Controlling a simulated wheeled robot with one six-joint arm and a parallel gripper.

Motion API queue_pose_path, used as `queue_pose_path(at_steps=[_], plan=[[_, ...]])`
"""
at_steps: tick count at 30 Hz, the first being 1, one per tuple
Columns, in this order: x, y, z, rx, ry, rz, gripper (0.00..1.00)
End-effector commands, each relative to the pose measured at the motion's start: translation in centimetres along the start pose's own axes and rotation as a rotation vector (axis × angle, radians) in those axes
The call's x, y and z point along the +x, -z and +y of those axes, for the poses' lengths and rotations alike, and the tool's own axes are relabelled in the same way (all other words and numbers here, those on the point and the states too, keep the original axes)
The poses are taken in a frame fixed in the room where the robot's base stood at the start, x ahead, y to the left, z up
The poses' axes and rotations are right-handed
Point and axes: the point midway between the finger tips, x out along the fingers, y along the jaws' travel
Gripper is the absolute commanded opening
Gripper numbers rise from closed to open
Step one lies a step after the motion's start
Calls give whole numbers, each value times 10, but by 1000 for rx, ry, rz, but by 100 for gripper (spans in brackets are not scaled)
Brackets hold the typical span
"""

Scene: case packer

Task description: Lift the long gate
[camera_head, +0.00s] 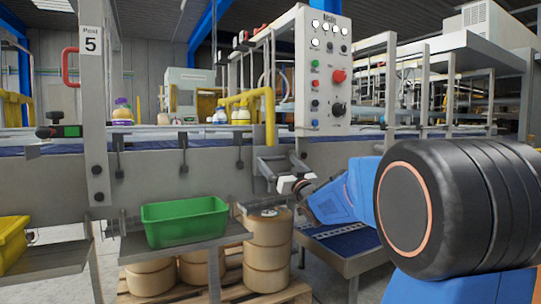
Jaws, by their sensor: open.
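No part can be told for certain as the long gate. A bent yellow tube (269,118) stands over the conveyor, behind and above my gripper. A red handle (66,67) is on the frame at the far left, beside the post marked 5. My gripper (258,185) is open, with nothing seen between its fingers. It is in front of the grey conveyor side, below the control panel, right of the green bin and above the stacked rolls. My blue and black arm hides part of the machine at the right.
A green bin (185,222) sits on a grey shelf (190,252). A yellow bin (12,240) is at the left edge. Stacked tan rolls (268,250) stand below. The control panel (323,75) has buttons and a red knob. Bottles stand behind the conveyor.

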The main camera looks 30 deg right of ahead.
Motion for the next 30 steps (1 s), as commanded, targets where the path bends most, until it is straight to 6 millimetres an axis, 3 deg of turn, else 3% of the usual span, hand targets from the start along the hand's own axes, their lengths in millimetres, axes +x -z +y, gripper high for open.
queue_pose_path(at_steps=[6, 12, 25, 30], plan=[[38, 0, 0, 1, 1, 0, 100], [59, 0, 0, 1, 0, 0, 100], [68, 0, 0, 1, -1, -1, 100], [68, 0, 0, 1, -1, -1, 62]])
